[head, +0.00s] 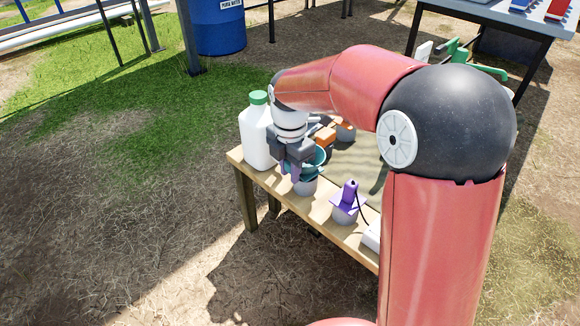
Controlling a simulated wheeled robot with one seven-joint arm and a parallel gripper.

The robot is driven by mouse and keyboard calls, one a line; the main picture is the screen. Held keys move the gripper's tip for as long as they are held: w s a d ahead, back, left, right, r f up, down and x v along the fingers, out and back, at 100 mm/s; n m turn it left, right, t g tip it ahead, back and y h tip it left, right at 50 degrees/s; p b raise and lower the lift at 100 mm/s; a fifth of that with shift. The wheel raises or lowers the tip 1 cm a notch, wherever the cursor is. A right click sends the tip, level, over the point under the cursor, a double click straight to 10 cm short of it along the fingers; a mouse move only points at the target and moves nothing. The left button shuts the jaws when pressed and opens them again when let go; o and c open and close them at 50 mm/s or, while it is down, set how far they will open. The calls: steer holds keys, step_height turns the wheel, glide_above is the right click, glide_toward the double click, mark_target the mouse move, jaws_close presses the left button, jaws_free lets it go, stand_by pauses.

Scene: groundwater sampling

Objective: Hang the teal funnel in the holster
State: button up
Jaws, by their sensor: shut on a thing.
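My gripper (292,170) points down over the left part of the wooden bench and is shut on the teal funnel. The teal funnel (319,160) shows only in part, with its rim to the right of the fingers; the gripper hides the rest. A grey cup-like holder (306,187), which may be the holster, stands on the bench directly below the funnel. I cannot tell whether the funnel rests in it or is held just above it.
A white jug with a green cap (257,135) stands close left of my gripper. A purple tool (348,194) sits in another grey holder to the right. Orange-topped items (345,127) stand behind. The wooden bench (275,187) has a bare front edge.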

steer(key=shift+f, duration=0.65)
stand_by(0.4)
steer(key=o, duration=1.1)
steer(key=shift+c, duration=0.2)
step_height(320, 180, up, 8)
steer(key=shift+f+p, duration=0.1)
steer(key=shift+p, duration=0.65)
steer(key=s+d+r+m+t+p, duration=0.2)
steer(key=s+d+r+m, duration=0.1)
steer(key=s+d+m, duration=0.2)
steer(key=s+d+r+m+t+p, duration=0.1)
steer(key=s+d+r+m+p, duration=0.2)
steer(key=s+m, duration=0.6)
steer(key=s+d+r+m+t+p, duration=0.2)
steer(key=s+d+r+m, duration=0.2)
steer(key=m, duration=0.8)
steer(key=s+d, duration=0.2)
steer(key=s, duration=0.2)
steer(key=shift+d+r+t, duration=0.3)
steer(key=shift+d, duration=0.05)
